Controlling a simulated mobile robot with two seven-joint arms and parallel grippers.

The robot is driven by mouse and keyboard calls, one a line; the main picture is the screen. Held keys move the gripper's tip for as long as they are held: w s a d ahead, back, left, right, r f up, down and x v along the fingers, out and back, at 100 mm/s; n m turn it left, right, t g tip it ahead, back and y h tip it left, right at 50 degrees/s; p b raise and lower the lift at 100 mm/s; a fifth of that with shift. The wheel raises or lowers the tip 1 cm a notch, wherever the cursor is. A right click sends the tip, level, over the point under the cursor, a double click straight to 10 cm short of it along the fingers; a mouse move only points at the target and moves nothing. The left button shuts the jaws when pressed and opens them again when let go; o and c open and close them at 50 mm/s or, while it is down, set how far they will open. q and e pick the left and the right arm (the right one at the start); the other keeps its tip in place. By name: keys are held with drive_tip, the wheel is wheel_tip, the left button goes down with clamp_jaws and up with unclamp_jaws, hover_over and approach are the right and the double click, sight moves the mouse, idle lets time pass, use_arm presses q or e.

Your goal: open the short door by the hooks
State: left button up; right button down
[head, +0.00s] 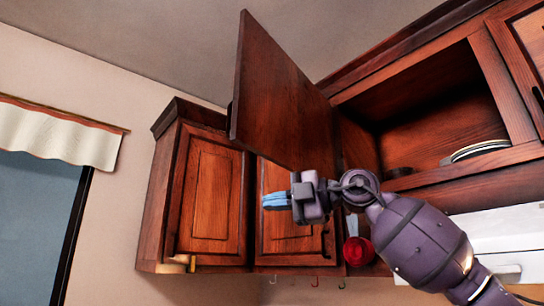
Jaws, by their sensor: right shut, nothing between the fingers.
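A short wooden cabinet door (275,95) stands wide open, swung out to the left of its compartment (430,115), which is open to view. Below and behind it is a shut tall door (288,225) of the same dark wood. Several small hooks (315,283) hang under that cabinet. My right gripper (268,201) reaches in from the right, in front of the tall door and below the open short door. Its blue fingers point left, are shut, and hold nothing. It looks apart from the short door. My left gripper is out of view.
Plates (480,149) and a small dark item (400,171) sit in the open compartment. A red round object (358,251) is below, beside my right arm. Another shut door (211,190) is at the left. A curtained window (40,200) is far left.

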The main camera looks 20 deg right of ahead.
sight(263, 137)
drive_tip(key=s+d+r+m+t+h, duration=0.25)
drive_tip(key=s+d+r, duration=0.2)
drive_tip(key=r, duration=0.35)
drive_tip(key=s+d+r+m+t+h, duration=0.1)
drive_tip(key=s+d+r+t, duration=0.2)
drive_tip(key=s+r, duration=0.4)
drive_tip(key=p+x, duration=0.1)
drive_tip(key=x, duration=0.6)
drive_tip(key=p+x, duration=0.2)
drive_tip(key=x, duration=0.5)
drive_tip(key=shift+w+d, duration=0.25)
drive_tip(key=shift+w, duration=0.05)
drive_tip(key=shift+w+f, duration=0.1)
drive_tip(key=shift+w, duration=0.05)
drive_tip(key=shift+w+a+h, duration=0.35)
drive_tip(key=shift+w+a, duration=0.05)
drive_tip(key=w+a+m+t+h+b, duration=0.1)
drive_tip(key=w+a+m+h, duration=0.1)
drive_tip(key=w+a, duration=0.3)
drive_tip(key=w+h, duration=0.1)
drive_tip(key=w, duration=0.2)
drive_tip(key=shift+w+a+m+t+h+b, duration=0.25)
drive_tip(key=shift+a+m+t+h+b, duration=0.05)
drive_tip(key=shift+a+m+t+b, duration=0.05)
drive_tip(key=shift+d, duration=0.15)
